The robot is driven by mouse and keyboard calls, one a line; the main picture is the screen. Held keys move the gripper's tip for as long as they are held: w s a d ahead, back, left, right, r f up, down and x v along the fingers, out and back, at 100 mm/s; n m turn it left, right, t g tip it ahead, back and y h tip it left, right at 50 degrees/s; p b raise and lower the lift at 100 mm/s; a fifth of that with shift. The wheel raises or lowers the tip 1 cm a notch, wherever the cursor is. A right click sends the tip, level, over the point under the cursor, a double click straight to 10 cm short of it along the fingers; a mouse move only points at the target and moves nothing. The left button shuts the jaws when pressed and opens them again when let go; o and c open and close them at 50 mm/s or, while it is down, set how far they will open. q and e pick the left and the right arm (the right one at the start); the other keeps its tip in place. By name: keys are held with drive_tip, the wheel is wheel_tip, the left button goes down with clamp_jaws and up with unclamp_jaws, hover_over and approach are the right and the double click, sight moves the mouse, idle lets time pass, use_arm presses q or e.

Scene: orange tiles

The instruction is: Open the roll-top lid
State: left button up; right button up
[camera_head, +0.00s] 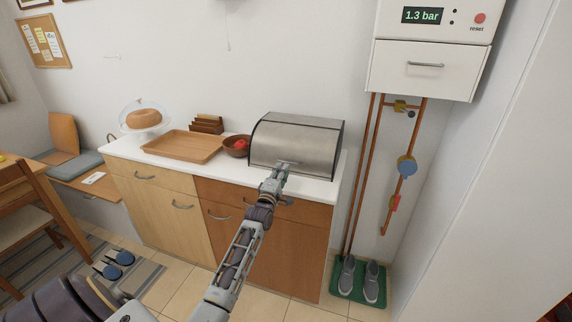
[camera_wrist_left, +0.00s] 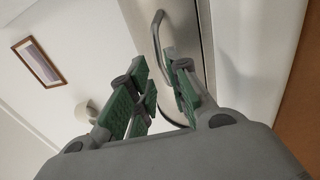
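The bread box (camera_head: 296,142) stands on the right part of the white counter. Its curved metal roll-top lid (camera_head: 290,148) looks shut, with a small bar handle low on its front. My left gripper (camera_head: 284,167) is at the front of the lid, by this handle, and partly hides it. In the left wrist view, the lid handle (camera_wrist_left: 158,32) shows beyond the fingertips, roughly in line with the gap between them. My left gripper (camera_wrist_left: 160,78) has its green-padded fingers apart with nothing between them. I cannot tell whether they touch the lid. My right gripper is not in view.
A brown bowl with red contents (camera_head: 236,147), a wooden tray (camera_head: 184,147) and a domed cake stand (camera_head: 144,118) stand left of the box. A white boiler (camera_head: 425,60) with copper pipes hangs at the right. The counter's front strip is clear.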

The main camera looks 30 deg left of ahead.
sight(286, 162)
use_arm(q)
drive_tip(key=shift+x, duration=2.65)
drive_tip(key=shift+c, duration=0.4)
clamp_jaws()
